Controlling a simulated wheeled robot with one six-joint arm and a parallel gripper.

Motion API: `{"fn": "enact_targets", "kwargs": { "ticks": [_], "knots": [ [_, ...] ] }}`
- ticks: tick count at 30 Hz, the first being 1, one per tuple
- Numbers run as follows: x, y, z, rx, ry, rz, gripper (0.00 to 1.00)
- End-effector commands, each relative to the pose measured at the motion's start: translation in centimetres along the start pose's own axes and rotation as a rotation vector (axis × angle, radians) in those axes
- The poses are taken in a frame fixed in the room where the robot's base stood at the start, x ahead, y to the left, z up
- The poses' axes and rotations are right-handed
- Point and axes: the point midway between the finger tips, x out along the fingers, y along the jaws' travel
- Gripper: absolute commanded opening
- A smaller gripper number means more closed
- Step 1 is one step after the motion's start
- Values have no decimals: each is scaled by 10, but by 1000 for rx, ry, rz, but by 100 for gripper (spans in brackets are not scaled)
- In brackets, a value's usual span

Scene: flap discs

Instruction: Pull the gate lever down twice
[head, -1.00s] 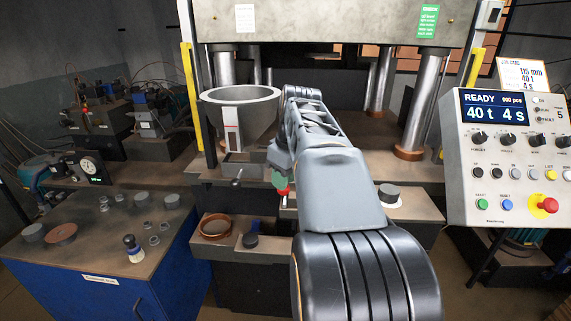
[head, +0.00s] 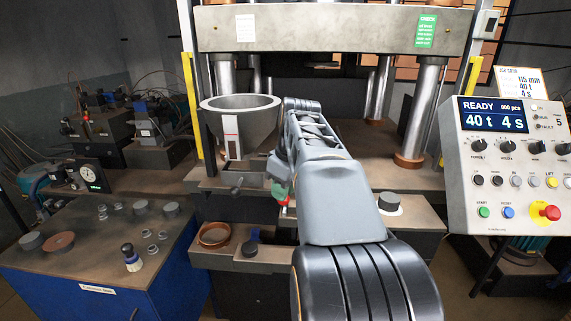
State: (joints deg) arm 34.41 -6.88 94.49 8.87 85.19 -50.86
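A grey hopper (head: 240,110) with a white gauge strip on its front stands on the left side of the press bed. Below it a short dark lever with a rounded end (head: 237,185) sticks out, perhaps the gate lever. My gripper (head: 281,190) is partly hidden behind my arm, to the right of this lever and apart from it in the picture. Green and red show at its end. I cannot tell whether these are gripper parts or something held, nor whether the fingers are open.
A dark disc (head: 389,202) lies on a white pad at right. The control panel (head: 510,165) stands far right, and a blue cabinet (head: 100,275) with small parts is at left.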

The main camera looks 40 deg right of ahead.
Motion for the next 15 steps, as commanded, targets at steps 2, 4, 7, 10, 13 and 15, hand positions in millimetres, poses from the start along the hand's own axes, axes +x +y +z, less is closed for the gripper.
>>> {"fn": "enact_targets", "kwargs": {
  "ticks": [2,4,7,10,13,15],
  "knots": [
    [-12,0,-3,0,0,-1,26],
    [-19,0,-4,0,1,0,26],
    [-28,1,-6,1,1,1,26],
    [-38,1,-7,2,1,2,26],
    [-47,1,-9,2,1,2,26],
    [-53,1,-10,2,1,2,26]
  ]
}}
